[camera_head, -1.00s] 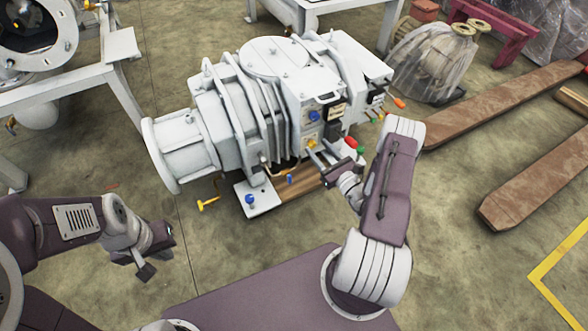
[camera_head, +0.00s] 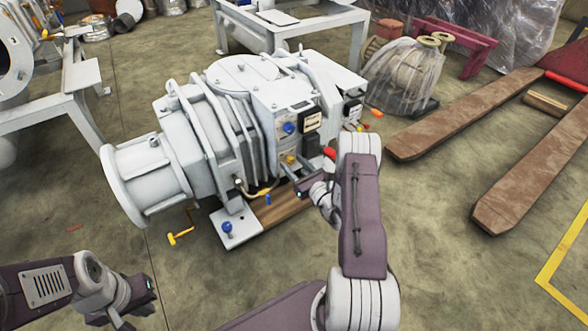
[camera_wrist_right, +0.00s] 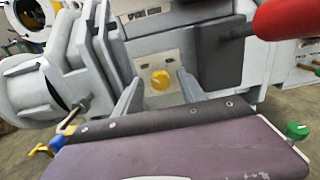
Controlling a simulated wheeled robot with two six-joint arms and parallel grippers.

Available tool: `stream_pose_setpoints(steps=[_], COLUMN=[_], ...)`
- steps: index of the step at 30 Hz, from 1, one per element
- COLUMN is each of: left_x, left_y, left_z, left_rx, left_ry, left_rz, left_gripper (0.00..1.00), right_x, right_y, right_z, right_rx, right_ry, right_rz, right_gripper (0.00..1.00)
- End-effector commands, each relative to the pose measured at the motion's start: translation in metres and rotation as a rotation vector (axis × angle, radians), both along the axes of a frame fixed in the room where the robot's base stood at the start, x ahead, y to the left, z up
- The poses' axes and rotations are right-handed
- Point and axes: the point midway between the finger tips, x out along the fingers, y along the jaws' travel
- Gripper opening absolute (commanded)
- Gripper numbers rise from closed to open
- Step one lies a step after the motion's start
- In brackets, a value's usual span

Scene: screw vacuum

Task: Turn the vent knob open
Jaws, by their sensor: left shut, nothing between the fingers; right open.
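The white screw vacuum pump (camera_head: 215,125) has a round yellow knob (camera_head: 290,160) on a small plate on its front. A blue knob (camera_head: 289,127) sits higher on the same face. The frames do not label which knob is the vent knob. In the right wrist view, the yellow knob (camera_wrist_right: 160,80) shows between the two open finger tips of my right gripper (camera_wrist_right: 160,95); I cannot tell if they touch it. In the head view, my right gripper (camera_head: 298,180) points at this face, partly hidden by its wrist. My left gripper (camera_head: 122,322) is shut and empty at the bottom left.
A red handle (camera_wrist_right: 285,22) juts in close at the right gripper's upper right. A green knob (camera_wrist_right: 297,131) is lower right. A yellow lever (camera_head: 180,237) and a blue knob (camera_head: 227,227) are near the pump's base.

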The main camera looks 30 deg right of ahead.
Motion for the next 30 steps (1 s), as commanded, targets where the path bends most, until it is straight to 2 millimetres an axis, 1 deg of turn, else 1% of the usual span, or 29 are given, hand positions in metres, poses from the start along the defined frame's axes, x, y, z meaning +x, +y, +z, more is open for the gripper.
stream_pose_setpoints(steps=[6,8,9,11,12,17,22,26,30], left_x=[0.0,0.0,0.0,0.0,0.0,0.0,0.0,0.0,0.0], left_y=[0.0,0.0,0.0,0.0,0.0,0.0,0.0,0.0,0.0], left_z=[0.001,0.001,0.001,0.001,0.001,0.001,0.007,0.015,0.026], left_rx=[0.0,0.0,0.0,0.0,0.0,0.0,0.0,0.0,0.0], left_ry=[0.0,0.0,0.0,0.0,0.0,0.0,0.0,0.0,0.0], left_rz=[0.0,0.0,0.0,0.0,0.0,0.0,0.0,0.0,0.0], left_gripper=[0.0,0.0,0.0,0.0,0.0,0.0,0.0,0.0,0.0], right_x=[0.001,0.001,0.001,0.0,0.0,0.0,0.0,0.0,0.0], right_y=[0.0,0.0,0.0,0.0,0.0,0.0,0.0,0.0,-0.001], right_z=[0.001,0.001,0.001,0.001,0.001,0.001,0.002,0.003,0.004], right_rx=[0.001,0.001,0.001,0.001,0.001,0.005,0.044,0.111,0.221], right_ry=[0.0,0.0,0.0,0.0,0.0,0.001,0.005,0.011,0.019], right_rz=[0.0,0.0,0.0,0.0,0.0,-0.001,-0.001,-0.001,-0.001], right_gripper=[0.48,0.32,0.2,0.04,0.0,0.0,0.0,0.0,0.0])
